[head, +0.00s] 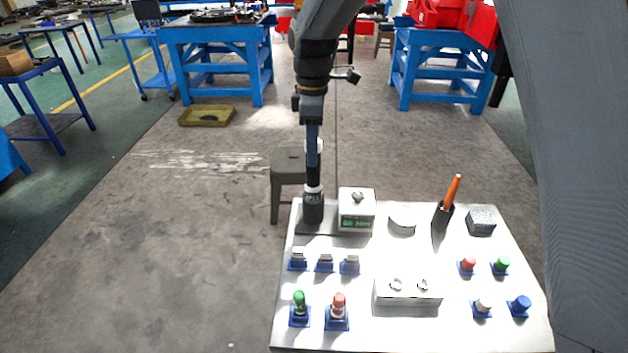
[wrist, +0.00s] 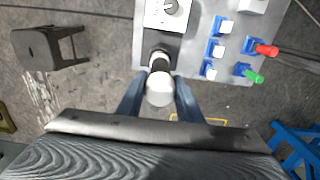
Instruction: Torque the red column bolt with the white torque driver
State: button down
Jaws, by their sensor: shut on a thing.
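My gripper (head: 313,152) is shut on the white torque driver (wrist: 160,88), whose round white end shows between the blue fingers in the wrist view. In the head view, the driver is upright and mostly covered by the fingers. Its lower end meets a black cylinder (head: 313,210) on a dark plate; I cannot tell how deep it sits. A grey-white box with a dial and lit green display (head: 357,210) stands beside it. A red-topped bolt (head: 339,304) stands on a blue base at the table's front left, next to a green-topped one (head: 299,302). Both also show in the wrist view.
Three small blue holders (head: 325,262) stand between the driver and the bolts. A white block with two rings (head: 408,292) is at the front middle. Smaller coloured pieces (head: 467,266), an orange-handled tool (head: 452,195) and a grey block (head: 481,220) are to the right.

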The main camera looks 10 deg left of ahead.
jog(key=shift+r+p, duration=3.45)
jog(key=shift+r, duration=2.2)
jog(key=shift+d, duration=0.1)
